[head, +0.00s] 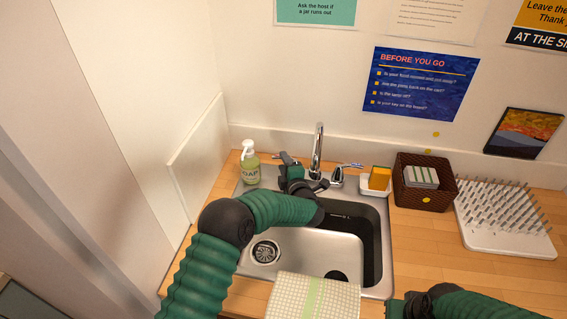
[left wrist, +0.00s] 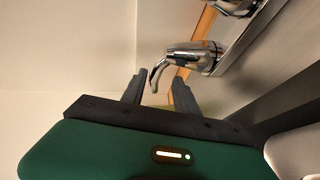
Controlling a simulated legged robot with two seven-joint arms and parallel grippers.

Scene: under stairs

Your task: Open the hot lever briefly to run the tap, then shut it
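The chrome tap spout (head: 318,150) stands behind the sink (head: 318,262). The right lever (head: 345,172) has a blue mark. My left gripper (head: 287,160) is at the left side of the tap and hides most of the left, hot lever. In the left wrist view the chrome lever (left wrist: 190,60) has its curved end between the tips of my left gripper (left wrist: 158,85). The fingers are apart, with gaps beside the lever; I cannot tell whether either touches it. My right gripper (head: 397,307) is at the bottom edge, its fingers not clear.
A soap bottle (head: 250,165) stands left of the tap. A sponge (head: 379,178), a brown basket (head: 425,185) and a white drying rack (head: 500,220) stand to the right. A checked cloth (head: 313,297) hangs over the sink's front. A low side panel (head: 198,145) bounds the left.

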